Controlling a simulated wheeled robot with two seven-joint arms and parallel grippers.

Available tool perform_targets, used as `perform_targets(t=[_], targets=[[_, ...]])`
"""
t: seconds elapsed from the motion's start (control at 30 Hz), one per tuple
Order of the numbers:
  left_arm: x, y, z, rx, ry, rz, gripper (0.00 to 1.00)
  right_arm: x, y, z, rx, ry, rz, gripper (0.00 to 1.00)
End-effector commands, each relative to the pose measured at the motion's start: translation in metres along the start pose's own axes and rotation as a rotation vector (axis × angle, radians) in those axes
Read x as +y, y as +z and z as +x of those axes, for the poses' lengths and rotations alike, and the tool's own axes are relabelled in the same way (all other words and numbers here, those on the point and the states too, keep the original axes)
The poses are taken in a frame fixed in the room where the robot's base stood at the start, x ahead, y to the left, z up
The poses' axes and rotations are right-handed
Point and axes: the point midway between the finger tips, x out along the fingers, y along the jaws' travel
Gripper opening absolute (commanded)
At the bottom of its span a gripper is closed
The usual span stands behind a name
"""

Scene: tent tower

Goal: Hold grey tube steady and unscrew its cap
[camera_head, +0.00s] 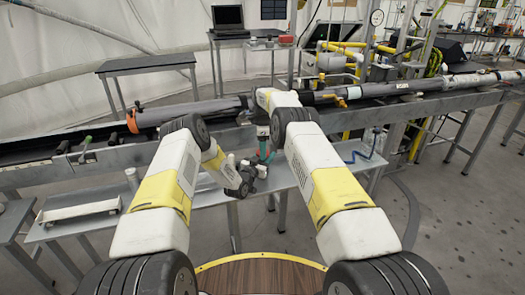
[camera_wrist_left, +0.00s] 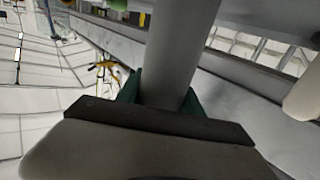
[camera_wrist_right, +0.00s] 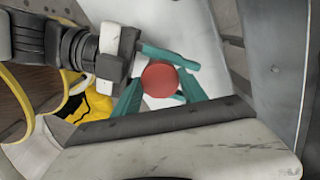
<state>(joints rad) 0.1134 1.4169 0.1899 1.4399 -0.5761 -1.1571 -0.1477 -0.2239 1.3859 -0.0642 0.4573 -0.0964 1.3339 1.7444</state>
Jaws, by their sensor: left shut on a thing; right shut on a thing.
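The grey tube (camera_wrist_left: 178,50) runs up through the left wrist view, between the green fingers of my left gripper (camera_wrist_left: 162,93), which is shut on it. The red round cap (camera_wrist_right: 159,79) faces the right wrist view, seen end-on. My right gripper (camera_wrist_right: 160,98) is shut on the cap, with a teal finger on either side. Teal fingers of my left gripper also show just behind the cap in that view. In the head view, my right gripper (camera_head: 263,133) is just above my left gripper (camera_head: 267,157). My arms mostly hide the tube and cap there.
A long grey pipe (camera_head: 195,110) with an orange ring (camera_head: 132,121) lies on the rail bench behind my arms. A lower grey shelf (camera_head: 85,222) runs in front of it, with a white tray (camera_head: 80,210) on the left. A laptop table (camera_head: 243,34) stands behind.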

Motion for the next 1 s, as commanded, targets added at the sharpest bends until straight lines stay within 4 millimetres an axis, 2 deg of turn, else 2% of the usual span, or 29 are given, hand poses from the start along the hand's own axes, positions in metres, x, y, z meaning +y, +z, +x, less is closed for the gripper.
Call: perform_targets(t=[1.0], targets=[[0.0004,0.0,-0.0002,0.0,0.001,0.0,0.0,-0.0012,-0.0007,-0.0023,0.004,-0.004,-2.372,0.01]])
